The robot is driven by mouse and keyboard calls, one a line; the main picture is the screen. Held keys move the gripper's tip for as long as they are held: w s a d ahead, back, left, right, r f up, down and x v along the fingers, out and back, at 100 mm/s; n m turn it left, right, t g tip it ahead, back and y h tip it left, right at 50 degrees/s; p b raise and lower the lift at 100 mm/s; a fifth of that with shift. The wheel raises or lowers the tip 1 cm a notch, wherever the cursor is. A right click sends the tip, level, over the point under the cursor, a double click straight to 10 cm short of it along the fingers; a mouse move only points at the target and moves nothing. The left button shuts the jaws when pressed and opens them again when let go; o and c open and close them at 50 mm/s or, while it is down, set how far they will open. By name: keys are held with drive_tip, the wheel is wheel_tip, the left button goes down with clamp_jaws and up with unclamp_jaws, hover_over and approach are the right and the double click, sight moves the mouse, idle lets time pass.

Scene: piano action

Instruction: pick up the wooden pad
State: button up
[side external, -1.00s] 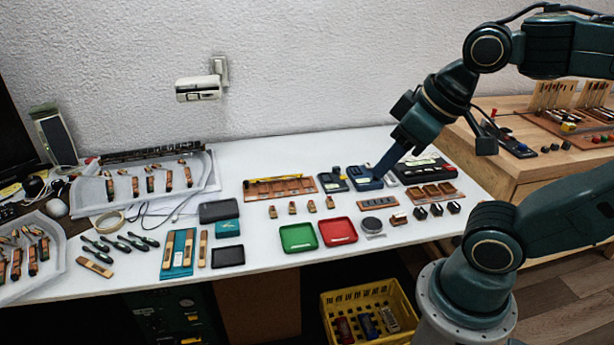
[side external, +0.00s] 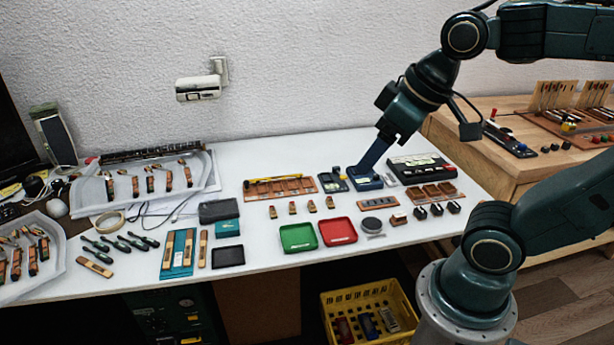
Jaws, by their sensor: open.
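My gripper (side external: 363,171) points down at the blue fixture (side external: 366,182) at the back right of the white table. Its fingertips are at or just above the fixture; I cannot tell whether they touch it. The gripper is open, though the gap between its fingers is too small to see. Nothing shows between them. I cannot tell for sure which piece is the wooden pad. Wooden pieces in view are a small brown block (side external: 398,219), several small tan blocks in a row (side external: 311,206), a loose bar (side external: 203,249) and another bar (side external: 95,267).
A dark box with light panels (side external: 420,168) stands right of the gripper. A green tray (side external: 298,237) and a red tray (side external: 338,231) lie in front. A slotted wooden rack (side external: 280,188) is to the left. Bare white table lies behind the rack.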

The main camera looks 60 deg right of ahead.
drive_tip(key=w+d+f+n+g, duration=0.1)
drive_tip(key=w+d+n, duration=0.1)
drive_tip(key=w, duration=0.5)
drive_tip(key=w+d+f+n, duration=0.1)
drive_tip(key=w+d, duration=0.1)
drive_tip(key=w, duration=0.5)
drive_tip(key=w+d+f+n+g, duration=0.1)
drive_tip(key=w+d+f+n, duration=0.15)
drive_tip(key=w, duration=0.45)
drive_tip(key=w+d+f+n+y, duration=0.1)
drive_tip(key=w+d+f, duration=0.3)
drive_tip(key=f, duration=0.2)
drive_tip(key=w+d+f+n, duration=0.1)
drive_tip(key=w+d+f, duration=0.3)
drive_tip(key=f, duration=0.3)
drive_tip(key=w+d+f+n+g+y, duration=0.1)
drive_tip(key=w+d+f, duration=0.2)
drive_tip(key=f, duration=0.3)
drive_tip(key=shift+w+d+f+n+y, duration=0.3)
drive_tip(key=shift+w+d+f+n, duration=0.1)
drive_tip(key=shift+d, duration=0.3)
hover_over(273, 208)
drive_tip(key=s+d, duration=0.1)
drive_tip(key=shift+d+f, duration=0.2)
drive_tip(key=shift+f, duration=3.85)
drive_tip(key=shift+x, duration=2.6)
